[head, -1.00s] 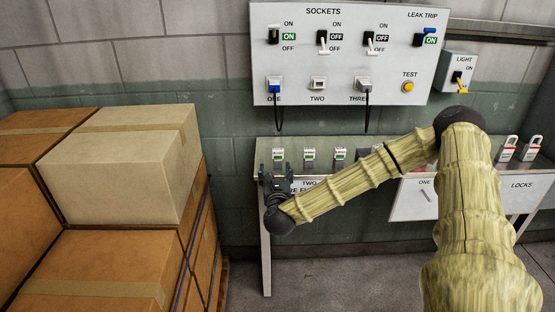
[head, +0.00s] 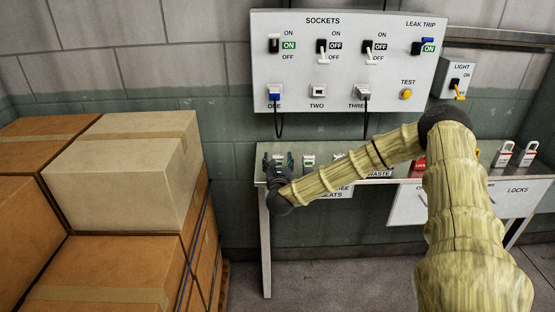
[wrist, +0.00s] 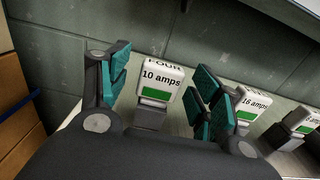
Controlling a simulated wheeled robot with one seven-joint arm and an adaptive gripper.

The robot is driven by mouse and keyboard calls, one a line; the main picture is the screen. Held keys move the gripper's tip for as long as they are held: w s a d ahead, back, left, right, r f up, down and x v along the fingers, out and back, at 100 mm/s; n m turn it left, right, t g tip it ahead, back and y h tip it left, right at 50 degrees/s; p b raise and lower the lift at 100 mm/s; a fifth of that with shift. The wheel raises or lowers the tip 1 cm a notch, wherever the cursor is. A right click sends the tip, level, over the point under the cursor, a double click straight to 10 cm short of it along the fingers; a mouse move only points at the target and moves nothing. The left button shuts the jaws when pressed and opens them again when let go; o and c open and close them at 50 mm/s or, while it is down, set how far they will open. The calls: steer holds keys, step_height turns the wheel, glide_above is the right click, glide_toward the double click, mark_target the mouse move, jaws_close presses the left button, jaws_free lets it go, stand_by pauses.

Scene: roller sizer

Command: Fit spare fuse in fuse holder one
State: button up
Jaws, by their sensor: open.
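A small upright grey block with a white face (wrist: 160,80) reads "FOUR" and "10 amps" above a green patch. It stands on the bench between the spread teal fingers of my gripper (wrist: 163,88), with no clear contact on either side. In the head view my open gripper (head: 278,161) is at the bench's left end and hides most of this block. A second block, marked "16 amps" (wrist: 252,103), stands just right of the right finger. It also shows in the head view (head: 308,160). I cannot make out which thing is fuse holder one.
Another block (wrist: 302,121) stands further right in the row. A sockets panel (head: 300,92) with hanging cables is on the wall above the bench (head: 265,205). Stacked cartons (head: 120,180) fill the left. Red and white padlocks (head: 504,155) stand at the right; my arm hides the middle bench.

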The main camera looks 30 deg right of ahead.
steer(key=shift+w+d, duration=0.4)
steer(key=shift+w, duration=0.15)
steer(key=c, duration=1)
steer(key=shift+r, duration=0.1)
steer(key=shift+r+b, duration=0.35)
steer(key=shift+r, duration=0.25)
steer(key=shift+r+b, duration=0.45)
steer(key=shift+r, duration=0.45)
steer(key=b+v, duration=0.1)
steer(key=v, duration=0.4)
steer(key=s+d+r+b+v, duration=0.1)
steer(key=v, duration=0.4)
steer(key=d+b+v, duration=0.1)
steer(key=b+v, duration=0.1)
steer(key=v, duration=0.4)
steer(key=shift+s+d+r, duration=0.15)
steer(key=shift+d+r, duration=0.05)
steer(key=shift+r, duration=0.15)
